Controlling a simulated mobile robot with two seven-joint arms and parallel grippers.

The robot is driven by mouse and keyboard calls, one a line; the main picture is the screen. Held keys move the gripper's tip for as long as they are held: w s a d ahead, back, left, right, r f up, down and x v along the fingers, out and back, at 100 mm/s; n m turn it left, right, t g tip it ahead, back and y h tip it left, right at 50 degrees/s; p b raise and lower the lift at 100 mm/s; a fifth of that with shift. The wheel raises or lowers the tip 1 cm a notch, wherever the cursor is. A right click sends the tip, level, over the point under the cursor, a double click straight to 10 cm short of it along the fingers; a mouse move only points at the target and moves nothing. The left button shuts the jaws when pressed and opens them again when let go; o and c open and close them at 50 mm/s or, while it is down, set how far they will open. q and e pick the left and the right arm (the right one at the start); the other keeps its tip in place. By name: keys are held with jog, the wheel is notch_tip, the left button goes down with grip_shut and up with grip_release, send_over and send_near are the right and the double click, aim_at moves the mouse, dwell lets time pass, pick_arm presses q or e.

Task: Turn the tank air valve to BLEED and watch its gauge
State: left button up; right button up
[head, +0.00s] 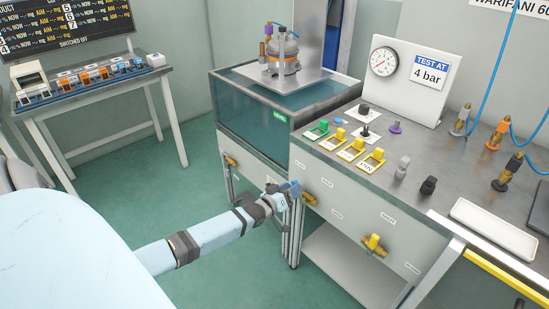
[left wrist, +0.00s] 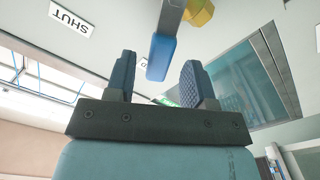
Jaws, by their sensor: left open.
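My left gripper (head: 290,189) is at the front panel of the bench, beside a brass-yellow valve (head: 309,199). In the left wrist view the open left gripper (left wrist: 159,75) has a blue-ended lever (left wrist: 159,58) between its two fingertips, with space on both sides. The lever hangs from a yellow valve body (left wrist: 199,12). A SHUT label (left wrist: 71,16) is on the panel; another label is mostly hidden behind the lever. I cannot read a BLEED label. A round white gauge (head: 383,61) stands on the bench; its reading is too small to tell. My right gripper is out of view.
Another yellow valve (head: 374,243) is lower right on the panel, and one (head: 231,161) is on the water tank (head: 250,124) side. The bench top (head: 384,141) carries yellow and green holders, fittings and a white tray (head: 495,228). The green floor (head: 125,197) is clear at left.

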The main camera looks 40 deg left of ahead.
pick_arm(q)
jog(key=s+p, duration=0.1)
jog(key=s, duration=0.8)
jog(key=shift+s+a, duration=0.4)
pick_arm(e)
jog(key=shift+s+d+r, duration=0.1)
